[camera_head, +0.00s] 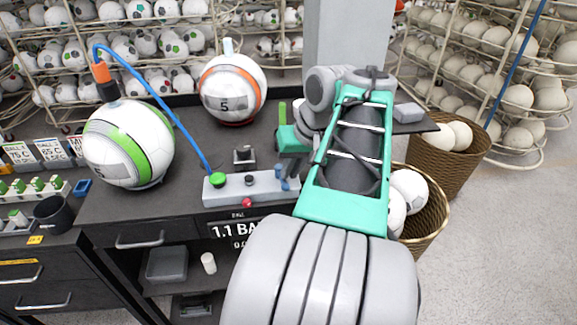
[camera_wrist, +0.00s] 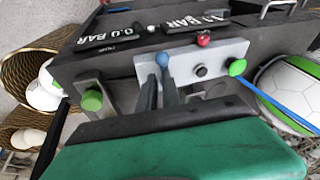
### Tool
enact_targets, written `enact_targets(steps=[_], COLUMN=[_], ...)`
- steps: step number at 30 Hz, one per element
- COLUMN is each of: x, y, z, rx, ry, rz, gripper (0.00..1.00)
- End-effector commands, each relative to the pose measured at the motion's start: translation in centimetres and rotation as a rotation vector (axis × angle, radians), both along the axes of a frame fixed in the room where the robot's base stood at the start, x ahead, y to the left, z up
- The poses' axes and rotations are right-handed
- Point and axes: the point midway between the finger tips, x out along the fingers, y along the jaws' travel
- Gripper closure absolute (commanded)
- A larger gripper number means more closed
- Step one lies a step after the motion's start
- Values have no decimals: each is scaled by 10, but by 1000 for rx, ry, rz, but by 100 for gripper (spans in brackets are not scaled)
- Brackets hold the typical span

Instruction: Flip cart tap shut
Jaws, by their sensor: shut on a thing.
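A light grey control block lies on the dark cart top (camera_head: 200,130); its grey top shows (camera_head: 225,195). It carries a blue tap handle (camera_head: 284,184) at its right end, also in the wrist view (camera_wrist: 162,59). My gripper (camera_wrist: 160,92) comes down over that end, its two dark fingers close together at the blue handle, and is shut on it. In the head view my teal gripper (camera_head: 290,150) hides part of the handle and block. Whether the tap is open or shut, I cannot tell.
A green knob (camera_head: 219,182), a black button and a red knob (camera_head: 247,202) sit on the block. A blue hose (camera_head: 165,105) runs to a green-and-white ball (camera_head: 128,145). An orange-and-white ball (camera_head: 232,90) stands behind. Ball baskets (camera_head: 455,165) stand right.

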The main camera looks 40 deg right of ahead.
Motion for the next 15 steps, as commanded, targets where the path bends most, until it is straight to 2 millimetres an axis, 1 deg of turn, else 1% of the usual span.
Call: enact_targets(steps=[1, 2, 5, 9, 11, 15], x=[-1, -1, -3, -7, -13, -27], y=[0, -1, -4, -14, -16, -16], z=[-3, 0, 14, 46, 55, 93], rx=[9, 9, 7, 4, 0, -1], ry=[5, 5, 4, 1, -1, -1], rz=[-3, -3, 0, 10, 11, 14], gripper=[100, 100, 100, 100, 100, 100])
